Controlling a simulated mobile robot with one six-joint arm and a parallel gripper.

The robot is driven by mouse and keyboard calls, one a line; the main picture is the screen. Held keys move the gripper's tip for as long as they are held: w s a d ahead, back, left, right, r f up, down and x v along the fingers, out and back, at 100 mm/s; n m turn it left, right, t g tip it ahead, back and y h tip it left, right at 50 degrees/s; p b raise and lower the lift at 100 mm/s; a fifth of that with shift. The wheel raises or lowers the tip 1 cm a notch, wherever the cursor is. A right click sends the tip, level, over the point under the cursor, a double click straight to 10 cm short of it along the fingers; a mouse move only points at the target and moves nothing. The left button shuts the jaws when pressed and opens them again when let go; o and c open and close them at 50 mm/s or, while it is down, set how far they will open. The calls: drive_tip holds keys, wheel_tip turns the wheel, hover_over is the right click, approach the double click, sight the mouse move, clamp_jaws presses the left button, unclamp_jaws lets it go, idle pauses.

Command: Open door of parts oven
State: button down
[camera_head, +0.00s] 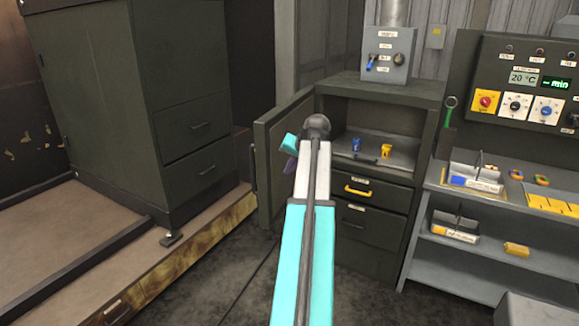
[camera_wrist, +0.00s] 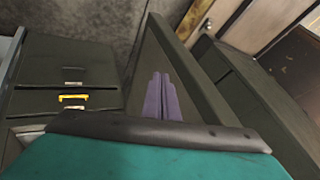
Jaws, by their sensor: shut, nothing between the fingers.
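The parts oven appears to be the dark grey cabinet (camera_head: 417,92) whose upper compartment is open to view. Its door (camera_head: 271,150) stands swung out wide to the left, with a handle (camera_head: 253,168) on its outer side. In the wrist view the door (camera_wrist: 187,75) rises behind the fingers. My gripper (camera_head: 289,166) is at the door's inner side, its purple fingers shut and empty. They also show in the wrist view (camera_wrist: 160,98). I cannot tell whether they touch the door. My arm hides part of the door and compartment edge.
A blue part (camera_head: 356,144) and a yellow part (camera_head: 386,151) stand inside the compartment. Below is a drawer with a yellow handle (camera_head: 361,190). A control panel (camera_head: 525,85) reading 20 °C and a shelf bench (camera_head: 470,205) are right. A large cabinet (camera_head: 135,100) stands left.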

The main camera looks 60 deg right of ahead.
sight(270, 180)
drive_tip(key=shift+w+d+f+p, duration=0.2)
drive_tip(key=shift+w+f+p, duration=0.3)
drive_tip(key=shift+w+f, duration=0.55)
drive_tip(key=shift+w+d+f+p, duration=0.2)
drive_tip(key=shift+w+f+p, duration=0.35)
drive_tip(key=shift+w, duration=0.8)
drive_tip(key=shift+w+d+f+p, duration=0.2)
drive_tip(key=shift+w+f+p, duration=0.2)
drive_tip(key=shift+w+f, duration=0.65)
drive_tip(key=shift+w+r, duration=0.15)
drive_tip(key=shift+w, duration=0.1)
